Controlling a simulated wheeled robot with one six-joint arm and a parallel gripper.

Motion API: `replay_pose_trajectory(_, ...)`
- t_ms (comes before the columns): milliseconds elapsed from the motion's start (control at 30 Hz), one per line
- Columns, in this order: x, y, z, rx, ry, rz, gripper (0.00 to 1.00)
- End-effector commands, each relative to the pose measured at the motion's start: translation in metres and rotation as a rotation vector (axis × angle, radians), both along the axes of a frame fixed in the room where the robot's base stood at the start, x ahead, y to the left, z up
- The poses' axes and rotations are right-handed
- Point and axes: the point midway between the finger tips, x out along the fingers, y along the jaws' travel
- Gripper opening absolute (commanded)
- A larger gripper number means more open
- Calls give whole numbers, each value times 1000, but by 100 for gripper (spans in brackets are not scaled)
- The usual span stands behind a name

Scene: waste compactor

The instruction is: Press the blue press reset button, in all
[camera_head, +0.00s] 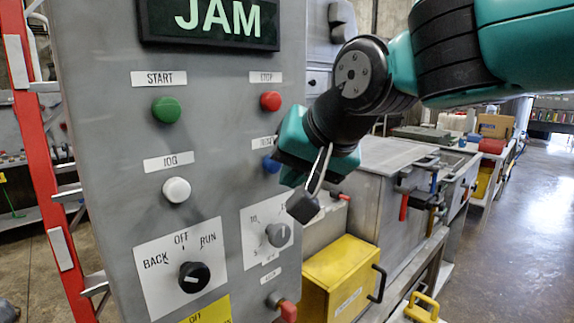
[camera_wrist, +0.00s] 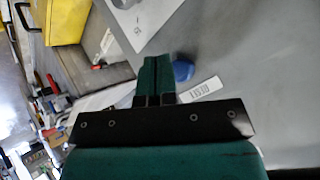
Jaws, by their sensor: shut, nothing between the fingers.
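The blue button (camera_head: 270,165) sits on the grey control panel (camera_head: 120,110), below the red STOP button (camera_head: 270,101). My gripper (camera_head: 287,172) is in front of the panel at the right of the blue button and covers part of its label. In the wrist view the shut teal fingers (camera_wrist: 155,62) are close beside the blue button (camera_wrist: 182,71), with nothing held. The label (camera_wrist: 200,90) lies next to the button there. I cannot tell whether the fingers touch the panel or the button. A lit display (camera_head: 215,17) reads JAM.
The panel also has a green START button (camera_head: 166,109), a white JOG button (camera_head: 176,190), a black selector (camera_head: 194,276), a grey knob (camera_head: 278,235) and a red-handled control (camera_head: 286,310). A yellow box (camera_head: 340,275) stands right of the panel. Open floor lies far right.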

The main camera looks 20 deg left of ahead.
Motion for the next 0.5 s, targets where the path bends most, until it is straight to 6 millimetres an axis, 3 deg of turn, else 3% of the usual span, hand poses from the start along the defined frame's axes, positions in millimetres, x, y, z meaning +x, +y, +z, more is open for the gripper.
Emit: replay_pose_trajectory(500, 4, 8, 0, 0, 0, 0, 0)
